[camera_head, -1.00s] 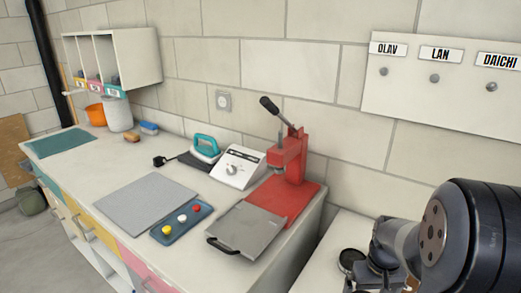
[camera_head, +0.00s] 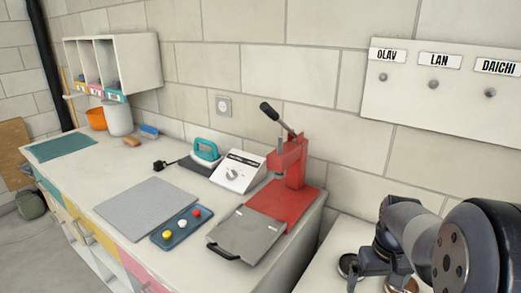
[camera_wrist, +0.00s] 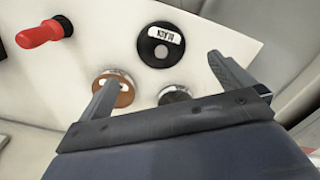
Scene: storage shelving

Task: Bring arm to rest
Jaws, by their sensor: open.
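My gripper (camera_head: 374,274) is at the lower right of the head view, pointing down over a pale surface beside the workbench. In the wrist view my gripper (camera_wrist: 165,88) has its two dark fingers spread wide, with nothing held between them. Beyond the fingers lie a black disc with a white label (camera_wrist: 160,47), a brown round piece with a metal rim (camera_wrist: 118,90) and a dark round piece (camera_wrist: 174,95). I cannot tell how far the fingertips are above them.
The white workbench (camera_head: 75,166) carries a red press (camera_head: 290,165), a white control box (camera_head: 238,172), a teal iron (camera_head: 206,150) and a grey mat (camera_head: 147,207). A name board (camera_head: 440,110) hangs on the wall above my arm. A red-handled tool (camera_wrist: 40,34) lies at the wrist view's upper left.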

